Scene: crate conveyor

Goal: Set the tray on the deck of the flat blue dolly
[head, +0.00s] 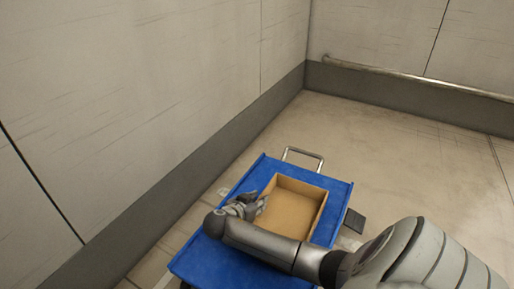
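The tray (290,212) is an open, tan, shallow box, and it looks empty. It lies over the deck of the flat blue dolly (205,262), towards the deck's far right part. It looks level and seems to rest on the deck, though its near side is hidden behind my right arm. My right gripper (256,205) is at the tray's left wall, with its fingers by the rim. The fingers are small and partly hidden, so I cannot tell whether they grip the wall. My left gripper is out of view.
The dolly has a metal handle (303,158) at its far end. A panelled wall (150,100) runs close along the left, and another wall with a metal rail (420,80) stands at the back.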

